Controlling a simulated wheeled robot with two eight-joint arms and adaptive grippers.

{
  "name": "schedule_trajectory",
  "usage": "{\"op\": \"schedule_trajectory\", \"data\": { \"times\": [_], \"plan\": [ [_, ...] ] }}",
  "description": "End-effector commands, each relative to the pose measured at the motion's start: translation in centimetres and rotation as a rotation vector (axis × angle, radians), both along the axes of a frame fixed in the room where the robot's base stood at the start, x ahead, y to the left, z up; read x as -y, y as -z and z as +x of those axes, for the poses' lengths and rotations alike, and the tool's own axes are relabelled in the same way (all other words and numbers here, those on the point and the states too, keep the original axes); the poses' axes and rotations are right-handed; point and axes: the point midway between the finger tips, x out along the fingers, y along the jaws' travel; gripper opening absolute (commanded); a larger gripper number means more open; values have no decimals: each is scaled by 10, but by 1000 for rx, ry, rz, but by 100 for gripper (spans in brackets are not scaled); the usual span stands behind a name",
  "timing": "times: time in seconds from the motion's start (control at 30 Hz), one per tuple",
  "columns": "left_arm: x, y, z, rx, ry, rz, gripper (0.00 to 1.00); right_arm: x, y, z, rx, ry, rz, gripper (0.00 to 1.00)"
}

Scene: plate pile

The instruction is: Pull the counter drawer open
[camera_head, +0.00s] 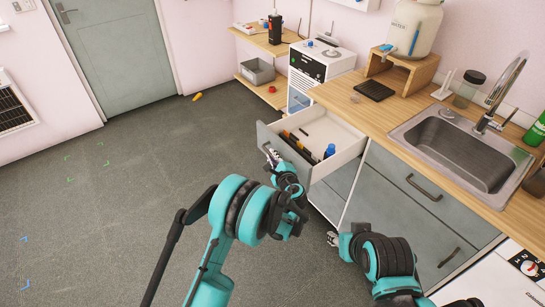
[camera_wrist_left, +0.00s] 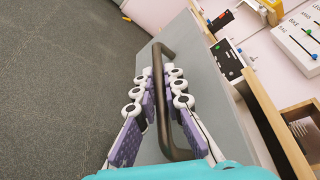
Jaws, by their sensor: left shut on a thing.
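The counter drawer (camera_head: 351,147) stands pulled out from under the wooden counter, its inside showing. It holds a blue item (camera_head: 329,151) and several dark and orange items. My left gripper (camera_head: 272,158) is at the grey drawer front and shut on the dark bar handle (camera_wrist_left: 163,75). In the left wrist view the fingers of my left gripper (camera_wrist_left: 164,95) lie on both sides of the handle, in front of the drawer front (camera_wrist_left: 205,65). My right gripper (camera_head: 332,239) is low, below the drawer and apart from it; its jaws are too small and partly hidden to read.
A sink (camera_head: 455,145) is set in the counter (camera_head: 350,100) at the right. Closed grey drawers with dark handles (camera_head: 424,188) are beside the open one. A white appliance (camera_head: 316,66) and a shelf (camera_head: 266,43) stand behind. The floor (camera_head: 120,190) at the left is mostly free.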

Motion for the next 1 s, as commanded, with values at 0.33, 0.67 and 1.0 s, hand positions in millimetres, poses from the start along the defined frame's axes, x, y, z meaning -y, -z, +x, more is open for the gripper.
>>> {"op": "schedule_trajectory", "data": {
  "times": [0.33,0.67,1.0],
  "plan": [
    [1,0,0,0,2,-1,0,0,0,0,0,0,0,40],
    [1,0,0,0,2,1,19,0,0,0,0,0,0,40],
    [7,-5,-19,0,4,1,19,0,0,0,0,0,0,40]
  ]
}}
